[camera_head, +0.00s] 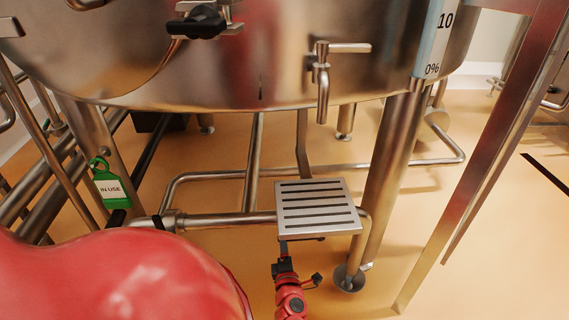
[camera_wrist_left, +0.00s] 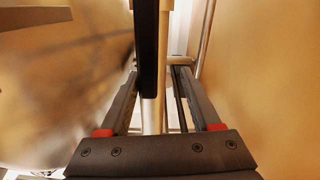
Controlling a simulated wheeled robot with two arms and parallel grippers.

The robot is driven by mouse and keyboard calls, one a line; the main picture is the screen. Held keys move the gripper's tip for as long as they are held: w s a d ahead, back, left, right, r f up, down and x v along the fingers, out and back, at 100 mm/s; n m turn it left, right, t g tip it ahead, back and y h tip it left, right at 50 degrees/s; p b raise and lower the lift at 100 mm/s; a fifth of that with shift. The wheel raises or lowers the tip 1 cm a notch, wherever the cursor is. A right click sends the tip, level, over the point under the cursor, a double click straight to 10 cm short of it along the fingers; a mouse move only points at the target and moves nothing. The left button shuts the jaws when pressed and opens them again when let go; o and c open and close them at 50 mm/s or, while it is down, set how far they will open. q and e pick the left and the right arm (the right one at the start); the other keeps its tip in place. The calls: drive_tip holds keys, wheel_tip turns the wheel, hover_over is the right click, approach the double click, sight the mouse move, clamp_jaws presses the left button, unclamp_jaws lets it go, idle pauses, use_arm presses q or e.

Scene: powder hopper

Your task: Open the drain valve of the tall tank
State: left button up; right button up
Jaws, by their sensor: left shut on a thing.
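The tall tank (camera_head: 230,75) fills the top of the head view. A small steel valve with a sideways bar handle (camera_head: 348,47) and a downward spout is on its wall. A dark knob (camera_head: 203,22) sits further left. In the left wrist view my left gripper (camera_wrist_left: 156,75) is shut on a black upright bar (camera_wrist_left: 147,45), between its two dark fingers. I cannot tell which part of the tank this bar belongs to. In the head view a red and dark jointed part (camera_head: 289,290) stands just below the slotted plate; I cannot make out its fingertips.
The slotted metal plate (camera_head: 318,208) sits above the floor pipes (camera_head: 235,219). A green IN USE tag (camera_head: 110,188) hangs at the left. A tank leg (camera_head: 395,165) and a slanted steel post (camera_head: 490,160) stand at the right. Bare floor (camera_head: 500,250) lies at the lower right.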

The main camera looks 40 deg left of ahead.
use_arm(q)
drive_tip(key=p+v, duration=0.1)
drive_tip(key=v, duration=1.6)
drive_tip(key=shift+s+p, duration=0.2)
drive_tip(key=shift+p, duration=0.1)
